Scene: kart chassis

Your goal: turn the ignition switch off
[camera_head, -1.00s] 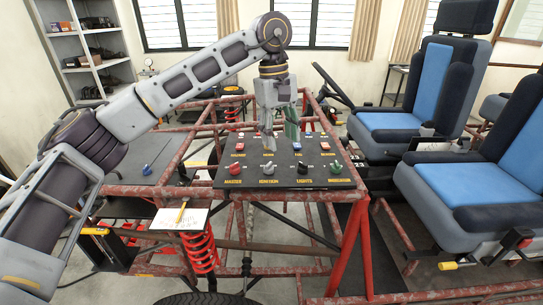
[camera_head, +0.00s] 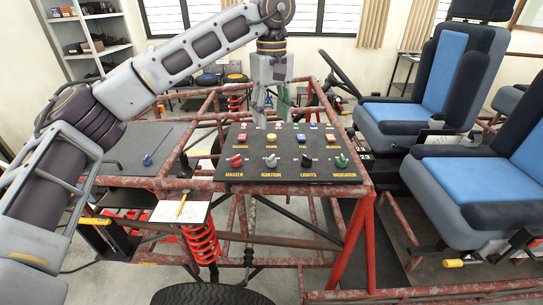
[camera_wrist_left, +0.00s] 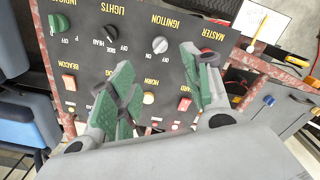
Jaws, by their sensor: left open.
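The ignition switch is a grey knob (camera_head: 271,160) above the word IGNITION on the black control panel (camera_head: 310,177). It also shows in the left wrist view (camera_wrist_left: 160,45), where I cannot tell its setting for sure. My left gripper (camera_head: 271,115) points down over the back part of the panel, behind the knob row. In the left wrist view the green-padded fingers of this gripper (camera_wrist_left: 165,78) are spread apart with nothing between them, and the ignition knob lies beyond their tips. My right gripper is not in view.
A red master knob (camera_head: 237,160), a black lights knob (camera_head: 307,160) and a green indicator knob (camera_head: 341,160) flank the ignition knob. Several buttons line the panel's back. Red frame tubes (camera_head: 355,230) surround it; blue seats (camera_head: 435,80) stand at right.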

